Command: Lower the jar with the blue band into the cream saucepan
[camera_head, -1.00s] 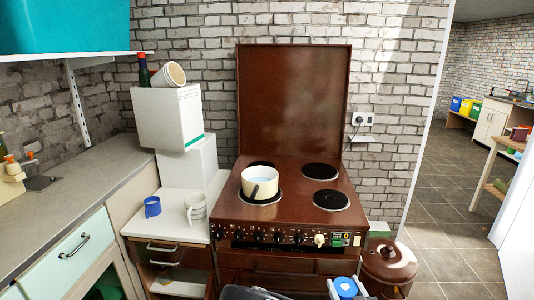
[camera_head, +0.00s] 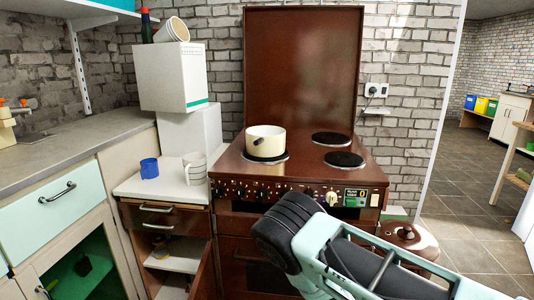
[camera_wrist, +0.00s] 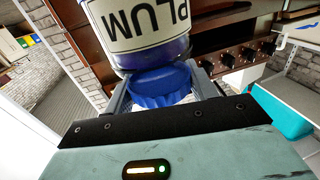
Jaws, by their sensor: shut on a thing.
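The jar (camera_wrist: 142,27) shows large in the wrist view, with a white label reading PLUM, a blue band, and a blue lid (camera_wrist: 160,88). My gripper (camera_wrist: 163,92) is shut on the jar at its lid end, with a finger on either side of the lid. The cream saucepan (camera_head: 279,144) stands on a left hotplate of the brown cooker (camera_head: 310,175), its dark handle towards me. The jar and gripper do not show in the head view, where my arm fills the lower right. The pan's inside is barely visible.
Two hotplates (camera_head: 344,159) on the cooker's right are bare. The raised brown lid (camera_head: 300,75) stands behind. A blue mug (camera_head: 149,168) and a pale mug (camera_head: 195,168) sit on the white unit to the left. A brown lidded pot (camera_head: 408,233) stands low at the right.

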